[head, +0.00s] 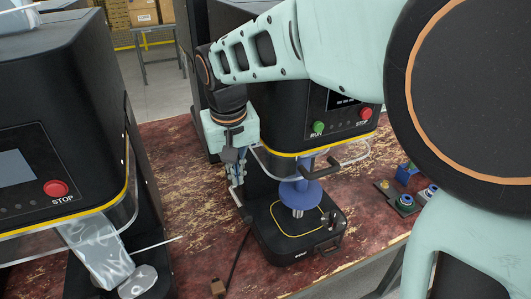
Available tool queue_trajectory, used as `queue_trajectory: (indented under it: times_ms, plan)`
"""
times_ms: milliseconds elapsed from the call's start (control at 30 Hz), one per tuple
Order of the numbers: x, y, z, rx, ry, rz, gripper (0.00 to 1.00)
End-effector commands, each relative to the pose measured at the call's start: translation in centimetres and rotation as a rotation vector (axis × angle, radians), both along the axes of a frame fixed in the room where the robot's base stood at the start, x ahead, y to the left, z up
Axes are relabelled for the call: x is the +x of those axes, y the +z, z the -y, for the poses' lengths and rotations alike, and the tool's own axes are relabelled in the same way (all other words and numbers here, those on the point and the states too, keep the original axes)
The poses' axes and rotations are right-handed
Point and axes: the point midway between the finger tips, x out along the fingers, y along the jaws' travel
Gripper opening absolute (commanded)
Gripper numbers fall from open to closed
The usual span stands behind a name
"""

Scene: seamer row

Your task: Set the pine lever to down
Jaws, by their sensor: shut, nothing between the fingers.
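No lever with a pine colour or label is plain to me. The middle seamer (300,235) has a black bar handle (348,162) in front of its blue chuck, sticking out to the right. A small black lever with a knob (327,219) stands on the right of its base. I cannot tell which of these is the pine lever. My gripper (239,198) points down at the left side of this seamer, beside the blue chuck (300,192). It is shut and empty. My wrist and arm hide part of the machine's left side and top.
Another black seamer (60,130) with a red STOP button stands close on the left, with a silver pouch (97,250) under it. Blue and dark small parts (405,190) lie on the right of the worn red bench (190,190). Boxes (140,12) stand far behind.

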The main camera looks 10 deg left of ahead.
Motion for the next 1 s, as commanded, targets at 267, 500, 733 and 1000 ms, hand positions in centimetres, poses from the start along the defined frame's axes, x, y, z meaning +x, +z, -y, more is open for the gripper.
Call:
queue_trajectory:
  times_ms: [267, 500, 733, 1000]
  plan:
    - [0.5, 0.1, -1.2, 0.002, 0.052, 0.011, 0.00]
    - [1.2, -3.8, -1.3, -0.001, 0.050, 0.008, 0.00]
    - [2.3, -8.7, -1.5, 0.000, 0.049, 0.008, 0.00]
    - [2.2, -12.2, -0.7, 0.001, 0.048, 0.010, 0.00]
